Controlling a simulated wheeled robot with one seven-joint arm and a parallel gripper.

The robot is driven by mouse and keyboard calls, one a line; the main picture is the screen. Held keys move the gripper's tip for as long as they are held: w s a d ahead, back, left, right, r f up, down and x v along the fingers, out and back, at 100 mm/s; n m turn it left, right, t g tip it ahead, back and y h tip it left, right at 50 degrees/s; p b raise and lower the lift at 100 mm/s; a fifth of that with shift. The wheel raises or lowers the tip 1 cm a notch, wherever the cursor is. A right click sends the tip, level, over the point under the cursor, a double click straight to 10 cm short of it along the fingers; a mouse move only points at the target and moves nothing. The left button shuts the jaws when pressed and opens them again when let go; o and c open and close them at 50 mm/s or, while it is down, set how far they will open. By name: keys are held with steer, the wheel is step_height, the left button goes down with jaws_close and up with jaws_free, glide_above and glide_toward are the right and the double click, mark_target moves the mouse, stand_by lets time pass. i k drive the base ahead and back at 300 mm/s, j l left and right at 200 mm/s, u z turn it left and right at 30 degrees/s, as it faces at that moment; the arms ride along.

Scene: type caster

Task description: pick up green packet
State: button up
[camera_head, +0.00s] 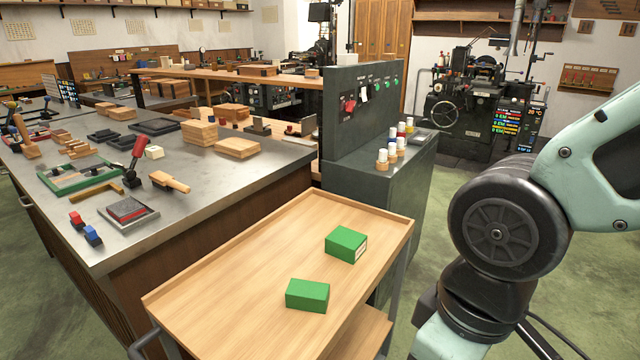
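Two green packets lie apart on the wooden top of a cart (225,300). The farther green packet (345,244) is near the cart's right edge and has a pale label on its right end. The nearer green packet (307,295) is lower and to the left, plain green on the sides I see. My arm shows at the right of the picture, beside the cart. My gripper is outside the picture, so its state does not show.
A metal-topped workbench (215,178) with tools and wooden blocks stands left of the cart. A dark green cabinet (375,190) with small bottles (392,152) stands behind it. A raised rim (404,232) edges the cart top. The cart's left half is clear.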

mark_target(347, 245)
steer(key=i+l+u, duration=0.1)
steer(key=l, duration=0.25)
steer(key=i+l+u, duration=0.15)
steer(key=l, duration=0.2)
steer(key=i+l+u, duration=0.1)
steer(key=l, duration=0.25)
steer(key=i+l+u, duration=0.15)
steer(key=l, duration=0.25)
steer(key=i+l+u, duration=0.1)
steer(key=l, duration=0.3)
steer(key=i, duration=0.1)
